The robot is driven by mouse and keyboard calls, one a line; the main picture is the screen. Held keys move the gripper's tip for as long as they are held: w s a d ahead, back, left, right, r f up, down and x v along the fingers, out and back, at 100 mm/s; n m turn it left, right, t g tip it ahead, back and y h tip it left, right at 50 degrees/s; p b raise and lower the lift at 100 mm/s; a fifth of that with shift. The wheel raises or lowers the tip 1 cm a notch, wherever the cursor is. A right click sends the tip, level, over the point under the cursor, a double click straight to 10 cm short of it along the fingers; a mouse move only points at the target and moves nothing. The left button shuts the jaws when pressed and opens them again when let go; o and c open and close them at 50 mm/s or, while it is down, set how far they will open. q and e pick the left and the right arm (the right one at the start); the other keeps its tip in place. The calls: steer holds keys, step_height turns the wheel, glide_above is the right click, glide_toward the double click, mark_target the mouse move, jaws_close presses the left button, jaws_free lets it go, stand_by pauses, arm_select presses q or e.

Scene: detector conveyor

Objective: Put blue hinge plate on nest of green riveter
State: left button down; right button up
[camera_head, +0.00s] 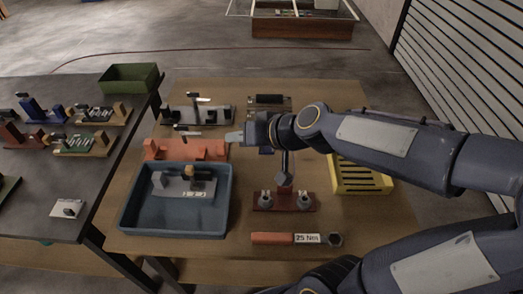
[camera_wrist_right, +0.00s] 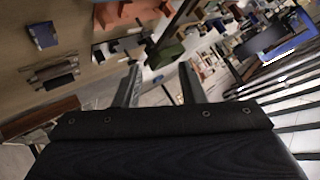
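A small dark blue piece (camera_head: 266,149), which looks like the blue hinge plate, lies on the wooden table, mostly hidden by my right wrist. In the right wrist view it shows as a dark blue square (camera_wrist_right: 42,36) at upper left, apart from the fingers. A green fixture on a light base (camera_head: 84,143), which seems to be the green riveter, stands on the dark left table; its nest is too small to make out. My right gripper (camera_head: 233,137) is above the wooden table near the orange fixture. Its fingers (camera_wrist_right: 160,82) are apart with nothing between them. My left gripper is not in view.
A blue tray (camera_head: 133,224) holds a grey fixture. Around it are an orange fixture (camera_head: 172,151), a red stand (camera_head: 283,198), a yellow slotted block (camera_head: 360,178) and an orange wrench (camera_head: 272,238). Other riveters and a green bin (camera_head: 128,79) stand on the dark table (camera_head: 105,171).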

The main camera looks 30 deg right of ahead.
steer(key=w+d+f+m+t+h+b, duration=0.1)
steer(key=w+d+f+h+b, duration=0.15)
steer(key=w+f, duration=0.2)
steer(key=w+d+f+m+h+b, duration=0.1)
steer(key=w+d+f, duration=0.25)
steer(key=w, duration=0.25)
steer(key=w+d+f+g+h+b, duration=0.1)
steer(key=d+f, duration=0.1)
steer(key=f, duration=0.3)
steer(key=w+d+f+m+g+h+b, duration=0.1)
steer(key=d+f+h, duration=0.1)
steer(key=f, duration=0.3)
steer(key=w+d+f+m+g+h, duration=0.1)
steer(key=w+d+f+h, duration=0.1)
steer(key=f, duration=0.3)
steer(key=shift+d+h+b, duration=0.2)
steer(key=shift+h+b, duration=0.05)
steer(key=shift+b, duration=0.15)
steer(key=b+x, duration=0.1)
steer(key=x, duration=0.6)
steer(key=shift+w+d, duration=0.2)
steer(key=shift+d, duration=0.05)
steer(key=shift+c, duration=0.3)
jaws_close()
